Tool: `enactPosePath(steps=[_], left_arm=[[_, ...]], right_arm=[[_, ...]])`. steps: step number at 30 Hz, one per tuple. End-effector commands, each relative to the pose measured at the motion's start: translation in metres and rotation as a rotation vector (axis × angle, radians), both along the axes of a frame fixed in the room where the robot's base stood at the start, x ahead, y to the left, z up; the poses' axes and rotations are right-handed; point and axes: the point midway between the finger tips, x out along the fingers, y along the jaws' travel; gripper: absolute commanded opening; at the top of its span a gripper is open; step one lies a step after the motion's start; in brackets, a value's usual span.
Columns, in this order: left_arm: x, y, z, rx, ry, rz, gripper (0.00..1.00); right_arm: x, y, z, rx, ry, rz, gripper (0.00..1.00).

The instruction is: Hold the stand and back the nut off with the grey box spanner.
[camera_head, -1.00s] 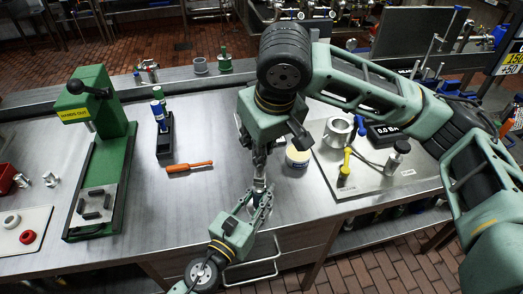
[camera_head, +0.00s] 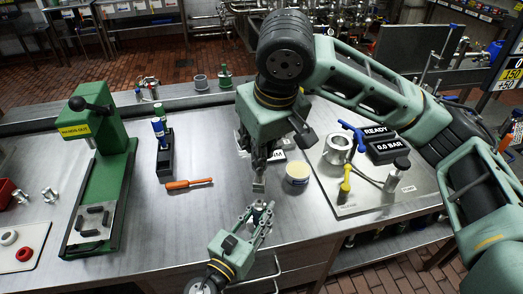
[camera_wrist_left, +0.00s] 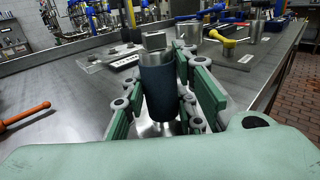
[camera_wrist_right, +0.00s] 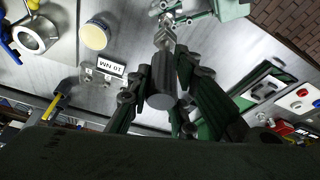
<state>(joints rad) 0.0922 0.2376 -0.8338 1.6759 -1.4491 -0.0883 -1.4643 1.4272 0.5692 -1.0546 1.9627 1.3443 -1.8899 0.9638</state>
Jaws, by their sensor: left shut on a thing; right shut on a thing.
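The stand (camera_wrist_left: 158,92), a dark upright cylinder, is between the fingers of my left gripper (camera_head: 260,212), which is shut on it near the bench's front edge. A pale metal block shows at the top of the stand in the left wrist view; I cannot tell whether it is the nut. My right gripper (camera_wrist_right: 160,90) is shut on the grey box spanner (camera_wrist_right: 161,101). The spanner's lower end (camera_head: 258,187) hangs above the stand, apart from it in the head view. The nut cannot be made out clearly.
A green press (camera_head: 105,180) and an orange-handled screwdriver (camera_head: 188,183) are to the left. A plate (camera_head: 370,195) with a metal ring, yellow-handled tool and displays lies farther right. Bench between screwdriver and grippers is clear.

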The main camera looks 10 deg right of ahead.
Motion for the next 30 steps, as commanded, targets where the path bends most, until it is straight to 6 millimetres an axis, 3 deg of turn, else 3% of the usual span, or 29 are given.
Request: enactPosePath(steps=[6, 7, 14, 24, 30], left_arm=[[0.0, 0.0, 0.002, -0.002, -0.002, 0.0, 0.0], [0.0, 0.0, 0.002, -0.002, -0.002, 0.0, 0.28], [0.0, 0.0, 0.001, -0.001, -0.001, 0.0, 0.48], [-0.002, 0.002, 0.0, -0.001, 0.001, 0.0, 0.48], [-0.022, 0.02, -0.002, 0.002, 0.004, 0.001, 0.48]], right_arm=[[0.0, 0.0, 0.0, 0.0, -0.001, 0.0, 0.0], [0.0, 0.0, 0.0, 0.0, -0.001, 0.0, 0.0], [0.0, 0.0, 0.0, 0.001, -0.001, 0.0, 0.0], [0.0, 0.0, 0.0, 0.001, -0.001, 0.0, 0.0], [0.0, 0.0, 0.0, 0.001, -0.001, 0.0, 0.0]])
